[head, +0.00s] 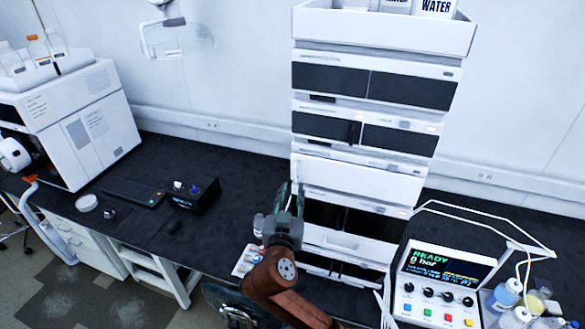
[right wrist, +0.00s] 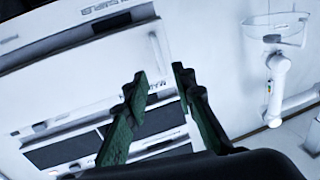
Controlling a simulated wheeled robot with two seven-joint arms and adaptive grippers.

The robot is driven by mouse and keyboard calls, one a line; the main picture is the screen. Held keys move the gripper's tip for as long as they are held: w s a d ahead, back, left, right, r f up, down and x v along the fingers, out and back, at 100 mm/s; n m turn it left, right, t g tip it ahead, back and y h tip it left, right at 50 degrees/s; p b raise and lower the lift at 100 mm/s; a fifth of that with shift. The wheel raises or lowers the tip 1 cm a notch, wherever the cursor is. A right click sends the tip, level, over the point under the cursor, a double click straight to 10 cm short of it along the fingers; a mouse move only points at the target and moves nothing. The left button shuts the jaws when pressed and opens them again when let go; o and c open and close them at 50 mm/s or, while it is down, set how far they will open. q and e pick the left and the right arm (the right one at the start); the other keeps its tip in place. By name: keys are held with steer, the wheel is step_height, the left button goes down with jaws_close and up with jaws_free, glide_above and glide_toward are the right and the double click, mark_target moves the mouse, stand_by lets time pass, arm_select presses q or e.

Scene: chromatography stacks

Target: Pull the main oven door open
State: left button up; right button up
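The chromatography stack (head: 366,60) stands at the middle of the bench. The plain white front panel in its middle (head: 362,178) looks like the main oven door and appears closed. In the right wrist view the same broad white panel (right wrist: 75,72) fills the left side, with a thin upright strip, perhaps a handle, near its edge (right wrist: 156,48). My right gripper (head: 291,192) is at the panel's left edge in the head view. Its green fingers (right wrist: 160,80) are apart, with nothing clearly between them. I cannot tell whether they touch the panel. My left gripper is not in view.
A control box with a lit READY display (head: 440,285) and several bottles (head: 508,292) stand at the lower right. A small black box (head: 190,194) and a white instrument (head: 80,125) are on the left. The dark bench is clear between them and the stack.

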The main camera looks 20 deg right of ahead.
mark_target(295, 175)
steer(key=p+x, duration=0.1)
steer(key=x, duration=0.4)
steer(key=shift+w, duration=0.15)
steer(key=shift+p+x, duration=0.3)
steer(key=shift+x, duration=0.55)
jaws_close()
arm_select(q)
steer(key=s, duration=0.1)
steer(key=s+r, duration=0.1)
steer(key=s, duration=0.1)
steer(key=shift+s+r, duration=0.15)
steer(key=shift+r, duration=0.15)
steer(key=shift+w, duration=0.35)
arm_select(e)
steer(key=shift+f, duration=0.1)
